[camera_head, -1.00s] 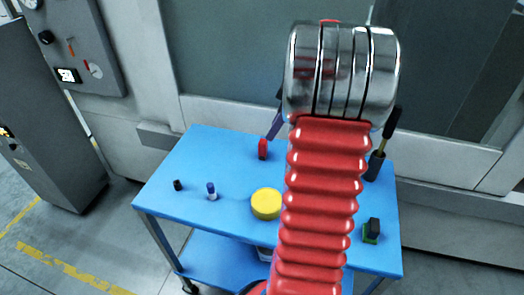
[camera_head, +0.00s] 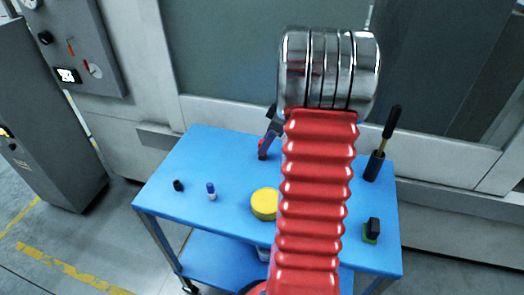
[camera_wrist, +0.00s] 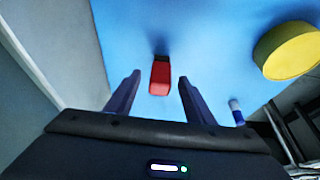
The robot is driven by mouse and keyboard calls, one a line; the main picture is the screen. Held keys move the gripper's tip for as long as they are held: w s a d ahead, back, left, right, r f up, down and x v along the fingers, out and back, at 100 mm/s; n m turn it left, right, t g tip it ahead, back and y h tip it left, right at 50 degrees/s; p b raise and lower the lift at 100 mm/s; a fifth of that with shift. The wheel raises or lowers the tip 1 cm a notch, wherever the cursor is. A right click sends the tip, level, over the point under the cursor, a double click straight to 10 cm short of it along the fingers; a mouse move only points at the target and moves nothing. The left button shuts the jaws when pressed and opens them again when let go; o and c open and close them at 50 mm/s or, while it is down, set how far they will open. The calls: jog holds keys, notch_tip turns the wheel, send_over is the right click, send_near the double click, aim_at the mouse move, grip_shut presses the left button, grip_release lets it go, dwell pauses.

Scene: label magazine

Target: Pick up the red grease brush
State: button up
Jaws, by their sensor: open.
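The red grease brush (camera_head: 262,154) is on the blue cart top, toward its back edge. In the head view a finger of my gripper (camera_head: 271,130) partly covers it. In the wrist view the brush (camera_wrist: 160,79) shows as a red block with a dark far end. It lies between the lines of the two open fingers of my gripper (camera_wrist: 159,77). No finger visibly touches it, and the gap in height is hard to tell.
A yellow round tin (camera_head: 264,204) is in front of the brush. A small blue-and-white bottle (camera_head: 211,192) and a black cap-like item (camera_head: 178,185) stand left. A black holder with a brush (camera_head: 374,165) and a green-and-black block (camera_head: 371,231) are right. The blue cart top (camera_head: 184,153) is otherwise clear.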

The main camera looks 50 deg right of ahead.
jog(key=shift+x, duration=1.95)
jog(key=shift+s, duration=0.1)
jog(key=shift+c, duration=0.2)
jog(key=c, duration=1.1)
